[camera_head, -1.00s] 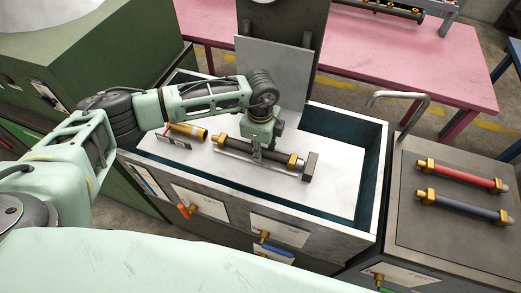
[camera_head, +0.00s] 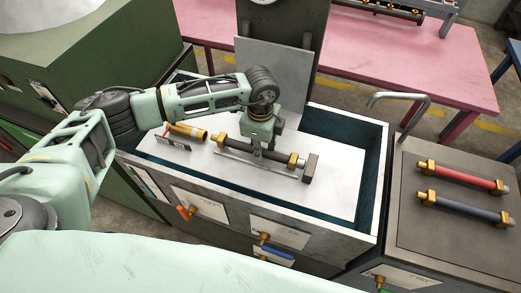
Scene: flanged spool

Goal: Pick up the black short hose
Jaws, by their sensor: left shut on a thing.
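The black short hose (camera_head: 240,150) has a brass fitting at each end. It lies slantwise over the white board inside the open dark teal bin (camera_head: 373,165), beside a metal rail with an upright grey end block (camera_head: 309,168). My left gripper (camera_head: 258,153) points down and is shut on the hose around its middle. The fingertips are small and partly hidden by the gripper body. I cannot tell whether the hose touches its support. My right gripper is not in view.
A brass cylinder (camera_head: 187,131) lies on the board at left. A red hose (camera_head: 465,176) and a blue-grey hose (camera_head: 465,207) lie on the grey cabinet top at right, near a bent metal pipe (camera_head: 400,96). A pink table (camera_head: 400,60) stands behind.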

